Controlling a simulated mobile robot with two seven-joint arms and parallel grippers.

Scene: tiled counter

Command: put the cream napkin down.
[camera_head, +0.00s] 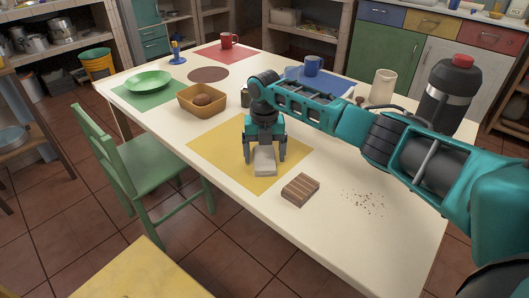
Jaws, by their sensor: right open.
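The cream napkin (264,164) is a small folded block. It appears to rest on the yellow placemat (222,140), near that mat's front right part. My right gripper (265,158) points down over it, open, with one finger on each side of the napkin. The gripper's palm hides the napkin's far end. Whether either finger touches the napkin I cannot tell. My left gripper is not in view.
A striped wooden block (300,190) lies right of the yellow mat, with crumbs (364,202) beyond it. A tan basket (201,103) stands behind left. A black flask (447,95) and beige cup (383,86) stand behind my arm. A green chair (150,165) is at the table's edge.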

